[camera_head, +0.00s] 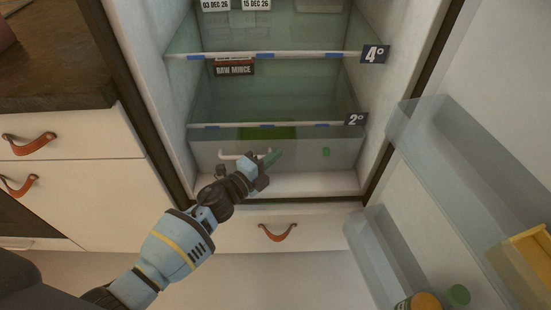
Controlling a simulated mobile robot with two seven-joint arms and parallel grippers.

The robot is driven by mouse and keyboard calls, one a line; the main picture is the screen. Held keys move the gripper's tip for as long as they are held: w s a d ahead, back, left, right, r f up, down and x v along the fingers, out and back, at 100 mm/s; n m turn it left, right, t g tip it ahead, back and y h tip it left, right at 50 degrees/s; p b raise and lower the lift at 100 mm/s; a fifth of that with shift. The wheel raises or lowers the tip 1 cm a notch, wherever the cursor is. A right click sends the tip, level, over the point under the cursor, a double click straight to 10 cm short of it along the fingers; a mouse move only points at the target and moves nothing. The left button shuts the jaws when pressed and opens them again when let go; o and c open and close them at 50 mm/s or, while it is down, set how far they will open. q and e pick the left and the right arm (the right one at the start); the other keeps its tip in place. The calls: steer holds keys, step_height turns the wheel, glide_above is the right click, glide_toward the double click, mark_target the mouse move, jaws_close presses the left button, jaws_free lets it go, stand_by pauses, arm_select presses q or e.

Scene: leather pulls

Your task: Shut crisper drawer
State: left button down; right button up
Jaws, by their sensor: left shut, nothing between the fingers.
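The crisper drawer (310,154) is a clear bin at the bottom of the open fridge, below the lower shelf. Its front carries a pale bar handle (229,156). A green thing shows through it. My left gripper (274,157) is shut and empty, in front of the drawer's middle, beside the right end of the handle. I cannot tell whether it touches the front. How far the drawer stands out is hard to tell from this angle. My right gripper is not in view.
The fridge door (500,75) stands open at the right, with clear bins (440,150) holding a yellow thing and jars. Glass shelves (265,125) with temperature tags lie above the drawer. A cabinet (75,185) with leather pulls and a dark worktop (60,65) stands left.

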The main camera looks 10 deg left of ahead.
arm_select(q)
steer(key=p+v, duration=0.1)
steer(key=v, duration=0.9)
steer(key=shift+s, duration=0.4)
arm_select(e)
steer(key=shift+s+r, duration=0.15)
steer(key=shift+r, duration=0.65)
arm_select(q)
steer(key=shift+d, duration=0.15)
